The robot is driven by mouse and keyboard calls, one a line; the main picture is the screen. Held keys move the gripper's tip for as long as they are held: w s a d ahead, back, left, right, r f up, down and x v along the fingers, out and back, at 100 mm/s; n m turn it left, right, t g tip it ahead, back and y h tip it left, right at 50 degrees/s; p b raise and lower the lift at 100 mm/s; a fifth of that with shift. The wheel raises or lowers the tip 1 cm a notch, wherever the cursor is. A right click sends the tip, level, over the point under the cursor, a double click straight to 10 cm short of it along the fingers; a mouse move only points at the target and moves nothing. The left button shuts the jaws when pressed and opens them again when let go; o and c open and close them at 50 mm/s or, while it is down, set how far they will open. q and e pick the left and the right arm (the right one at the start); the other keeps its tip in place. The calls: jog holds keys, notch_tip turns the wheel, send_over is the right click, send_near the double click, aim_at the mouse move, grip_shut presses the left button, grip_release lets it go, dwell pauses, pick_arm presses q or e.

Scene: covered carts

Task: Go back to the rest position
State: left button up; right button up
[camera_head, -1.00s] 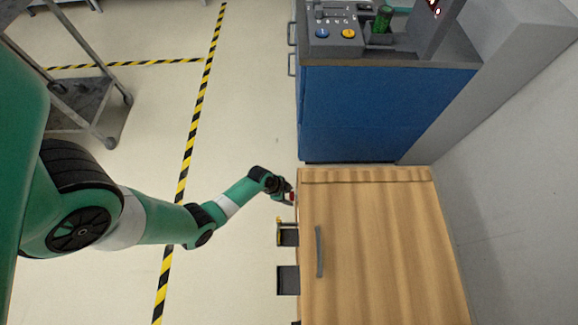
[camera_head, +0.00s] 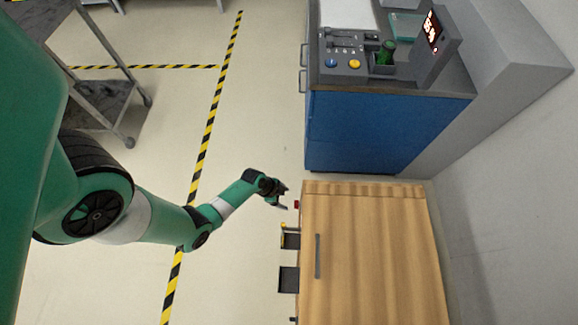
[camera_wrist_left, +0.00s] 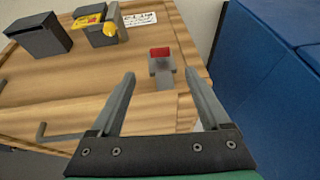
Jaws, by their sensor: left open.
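My left gripper (camera_head: 282,198) is open and empty at the left side of the wood-covered cart (camera_head: 375,250) in the head view. In the left wrist view its two fingers (camera_wrist_left: 160,75) are spread wide, with nothing between them touching. A small red piece (camera_head: 296,204) on the cart's side is just right of the fingertips. In the left wrist view the red piece (camera_wrist_left: 160,53) sits on a grey holder beyond the fingers, apart from them. My right gripper is not in view.
A dark box (camera_wrist_left: 38,36) and a box with yellow contents (camera_wrist_left: 98,27) are fixed to the cart's side. A blue cabinet (camera_head: 370,130) with a control panel stands behind the cart. A grey trolley (camera_head: 105,105) is at upper left. The floor left of the cart is clear.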

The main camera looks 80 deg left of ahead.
pick_arm(q)
jog(key=shift+s+r, duration=0.25)
jog(key=shift+r, duration=0.3)
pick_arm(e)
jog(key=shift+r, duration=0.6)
